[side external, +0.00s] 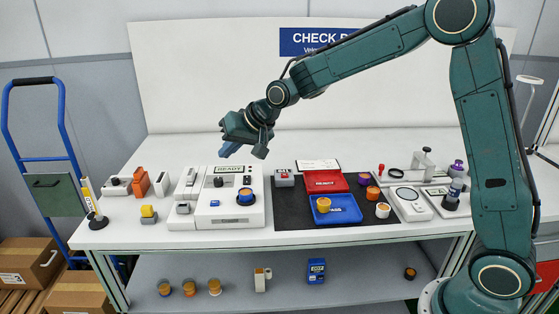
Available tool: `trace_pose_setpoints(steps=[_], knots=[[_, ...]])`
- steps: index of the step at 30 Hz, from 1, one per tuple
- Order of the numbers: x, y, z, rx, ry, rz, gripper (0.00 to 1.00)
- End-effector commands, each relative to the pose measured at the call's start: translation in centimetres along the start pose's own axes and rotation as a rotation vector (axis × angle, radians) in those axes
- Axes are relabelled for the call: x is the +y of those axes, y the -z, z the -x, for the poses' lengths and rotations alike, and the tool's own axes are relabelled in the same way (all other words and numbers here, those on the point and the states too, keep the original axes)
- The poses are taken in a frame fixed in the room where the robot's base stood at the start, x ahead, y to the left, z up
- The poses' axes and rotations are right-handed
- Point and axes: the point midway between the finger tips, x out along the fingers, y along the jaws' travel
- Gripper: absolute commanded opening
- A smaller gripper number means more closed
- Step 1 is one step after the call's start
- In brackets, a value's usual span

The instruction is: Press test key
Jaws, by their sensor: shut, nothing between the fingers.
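A white tester (230,216) with a dark READY display (229,169) stands left of centre on the bench. A small blue key (214,203) shows on its front left, and a black knob (218,182) sits above it. Which of these is the test key cannot be read.
Right of the tester, a dark mat (290,223) holds a red tray (343,181) and a blue PASS tray (350,215), with several small jars nearby. A white scale (410,204) stands further right. Orange and white blocks (140,182) stand at left.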

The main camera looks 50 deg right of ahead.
Motion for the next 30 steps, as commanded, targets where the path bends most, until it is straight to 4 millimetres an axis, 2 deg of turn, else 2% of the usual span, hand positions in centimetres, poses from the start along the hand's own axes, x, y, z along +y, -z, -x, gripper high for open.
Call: trace_pose_setpoints(steps=[1,6,12,30], knots=[[0.0,0.1,-1.3,0.0,0.007,-0.013,0.0],[-0.1,0.5,-4.4,0.008,0.033,-0.054,0.0],[-0.1,0.7,-6.6,0.015,0.052,-0.083,0.0],[-0.1,0.7,-7.2,0.016,0.056,-0.091,0.0]])
